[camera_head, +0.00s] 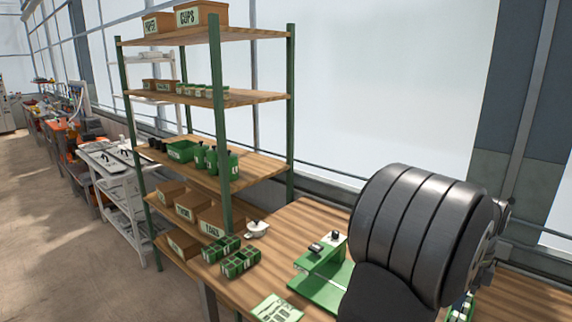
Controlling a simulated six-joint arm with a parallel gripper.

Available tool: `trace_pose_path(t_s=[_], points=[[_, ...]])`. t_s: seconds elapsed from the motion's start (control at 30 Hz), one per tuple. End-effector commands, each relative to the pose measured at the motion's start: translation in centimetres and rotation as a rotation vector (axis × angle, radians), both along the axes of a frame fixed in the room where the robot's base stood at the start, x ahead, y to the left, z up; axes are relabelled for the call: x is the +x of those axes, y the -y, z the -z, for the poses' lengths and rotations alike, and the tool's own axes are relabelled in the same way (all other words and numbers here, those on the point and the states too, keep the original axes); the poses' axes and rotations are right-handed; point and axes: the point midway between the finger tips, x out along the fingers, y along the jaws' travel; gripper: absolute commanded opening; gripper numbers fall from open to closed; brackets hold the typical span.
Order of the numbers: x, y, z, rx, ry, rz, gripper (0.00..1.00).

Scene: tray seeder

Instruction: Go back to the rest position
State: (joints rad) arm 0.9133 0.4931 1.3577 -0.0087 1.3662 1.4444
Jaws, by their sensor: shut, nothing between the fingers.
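My dark, ribbed arm link fills the right part of the head view, in front of the wooden bench (290,222). My gripper's fingers do not show in this view. A green device with a flat base (322,285) stands on the bench just left of my arm, and my arm hides part of it. Some small green and white parts (461,305) show below my arm at the lower right, mostly hidden.
Green trays with cells (240,262), a white round vessel (257,229) and a printed green card (277,308) lie on the bench's left part. A tall shelf (217,130) with boxes and green bottles stands at its left. Windows lie behind.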

Motion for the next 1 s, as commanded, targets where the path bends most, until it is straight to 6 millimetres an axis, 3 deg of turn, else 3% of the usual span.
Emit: trace_pose_path(t_s=[0.33, 0.5, 0.8, 1.0], points=[[1.3, 1.1, -4.0, 0.043, -0.045, 0.001, 0.00], [1.1, 1.0, -2.7, 0.044, -0.046, 0.001, 0.00], [1.1, 1.0, -2.5, 0.043, -0.045, 0.001, 0.00], [1.1, 1.0, -2.5, 0.043, -0.045, 0.001, 0.39]])
